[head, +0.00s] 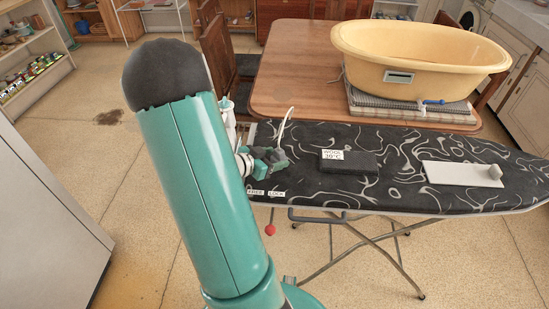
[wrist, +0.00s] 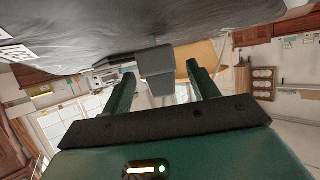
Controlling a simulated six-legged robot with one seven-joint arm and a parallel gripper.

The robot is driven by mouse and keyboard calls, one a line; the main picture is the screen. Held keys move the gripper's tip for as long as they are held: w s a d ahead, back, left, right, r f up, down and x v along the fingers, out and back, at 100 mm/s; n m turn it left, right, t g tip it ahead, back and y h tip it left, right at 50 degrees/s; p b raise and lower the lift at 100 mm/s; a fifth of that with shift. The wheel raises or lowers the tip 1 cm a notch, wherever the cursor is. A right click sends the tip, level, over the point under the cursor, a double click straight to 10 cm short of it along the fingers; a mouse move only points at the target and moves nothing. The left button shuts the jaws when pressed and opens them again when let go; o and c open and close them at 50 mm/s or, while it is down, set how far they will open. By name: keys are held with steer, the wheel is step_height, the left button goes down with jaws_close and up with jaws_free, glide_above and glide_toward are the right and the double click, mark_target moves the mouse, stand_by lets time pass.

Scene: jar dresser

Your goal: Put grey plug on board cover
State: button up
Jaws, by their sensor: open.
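The plate lies on the black, white-patterned board cover (head: 405,144). My gripper (head: 280,158) is near the cover's left end, well left of the plate. In the wrist view my gripper (wrist: 163,88) has its two green fingers spread. A grey blocky shape (wrist: 158,62) shows between and beyond them. I cannot tell which object it is or whether it touches a finger.
A dark block (head: 348,163) with a wool label lies mid-board, between my gripper and the plate. A yellow tub (head: 420,58) stands on a striped pad on the wooden table (head: 300,60) behind. A red ball (head: 270,230) hangs below the board's front edge. Bare cover lies around the block.

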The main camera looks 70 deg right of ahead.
steer(key=v, duration=1.1)
steer(key=shift+w+a+r, duration=0.1)
steer(key=shift+a+r, duration=0.05)
steer(key=shift+a, duration=0.05)
